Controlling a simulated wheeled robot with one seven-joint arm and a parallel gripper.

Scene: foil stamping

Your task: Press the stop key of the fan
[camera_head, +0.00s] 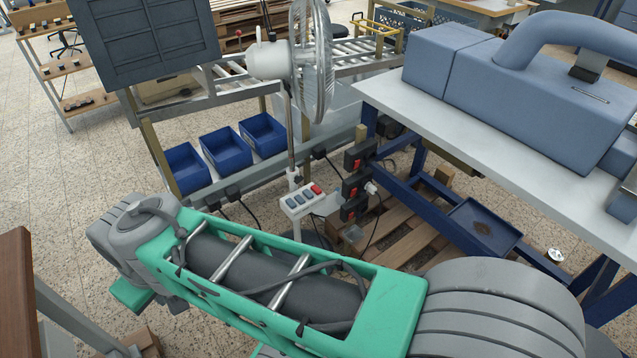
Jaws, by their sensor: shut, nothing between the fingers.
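The fan (270,62) stands upright at the upper middle, with a round caged head turned to the right. Its thin pole runs down to a pale control box (309,203). The box carries several grey-blue keys (306,196) in a row and one red key (316,189) at its right end. No labels on the keys can be read, so the stop key cannot be told by text. My green and grey arm crosses the foreground below the box and hides the lower part of the fan's stand. My gripper is not visible in this view.
A blue machine (535,90) sits on a white-topped table (400,98) at right. Black boxes with red switches (354,185) hang beside the control box. Blue bins (225,152) line a rack at left. A wooden pallet (410,235) lies under the table.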

